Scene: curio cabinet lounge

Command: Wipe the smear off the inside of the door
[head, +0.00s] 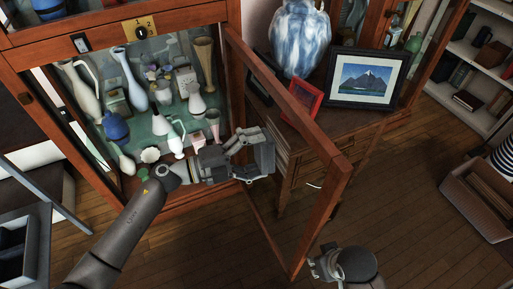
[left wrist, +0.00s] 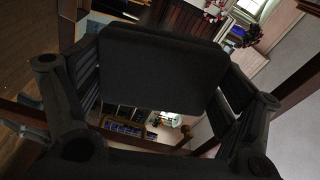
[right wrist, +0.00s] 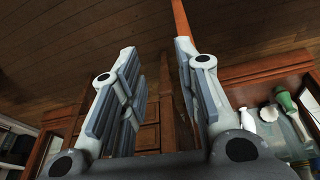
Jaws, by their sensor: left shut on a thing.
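The cabinet door (head: 318,135) stands swung open, a wooden frame around clear glass. My left gripper (head: 258,156) is on the cabinet side of the door, by its inner face, and is shut on a dark grey pad (head: 265,158). The pad (left wrist: 150,70) fills the middle of the left wrist view between the fingers. I cannot tell whether it touches the glass. I cannot clearly make out the smear. My right gripper (head: 325,264) is low, near the door's bottom outer corner, open and empty. In the right wrist view a wooden upright (right wrist: 180,18) shows beyond its spread fingers.
The open cabinet's shelves hold several fragile items, including a blue vase (head: 116,127) and a white pitcher (head: 83,90), close to my left arm. Behind the door, a wooden side table (head: 375,122) carries a large vase (head: 299,38) and framed pictures (head: 367,77). Floor (head: 420,225) at right is clear.

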